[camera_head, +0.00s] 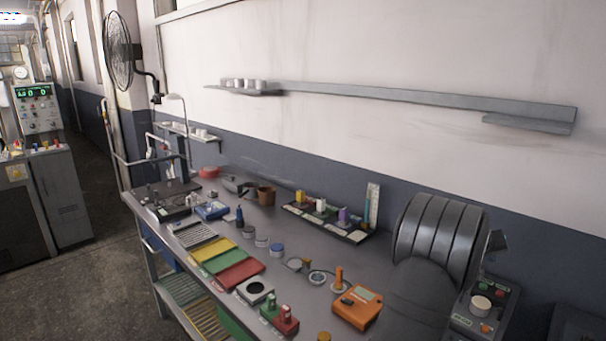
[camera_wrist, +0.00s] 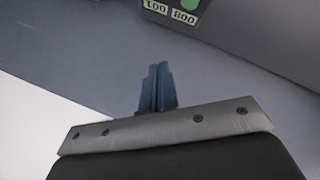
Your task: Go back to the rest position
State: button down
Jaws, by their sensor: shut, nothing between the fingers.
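My gripper (camera_wrist: 158,70) shows in the wrist view at the lower middle. Its two blue fingers are together, with nothing between them. They stand out from a grey metal plate over a plain grey surface (camera_wrist: 75,55). No object touches the fingertips. I do not make out my gripper or arm in the head view.
The long grey workbench (camera_head: 335,255) holds an orange meter (camera_head: 358,307), coloured trays such as a red one (camera_head: 236,275), a black rack (camera_head: 327,222) and a large ribbed drum (camera_head: 440,231). A dark panel with number labels (camera_wrist: 172,11) is at the wrist view's top.

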notch_tip(320, 180, down, 4)
jog(key=shift+f, duration=0.1)
jog(key=s+a+r+n+g+y, duration=0.1)
jog(key=a+r+n+y, duration=0.1)
jog(key=a+r+n, duration=0.2)
jog(key=s+a+r+n+g+y, duration=0.1)
jog(key=a+r+n, duration=0.4)
jog(key=r, duration=0.8)
jog(key=n+g, duration=0.1)
jog(key=n, duration=0.2)
jog(key=shift+y, duration=0.4)
dwell(0.9)
jog(key=c, duration=2.2)
grip_release()
jog(key=shift+s, duration=0.1)
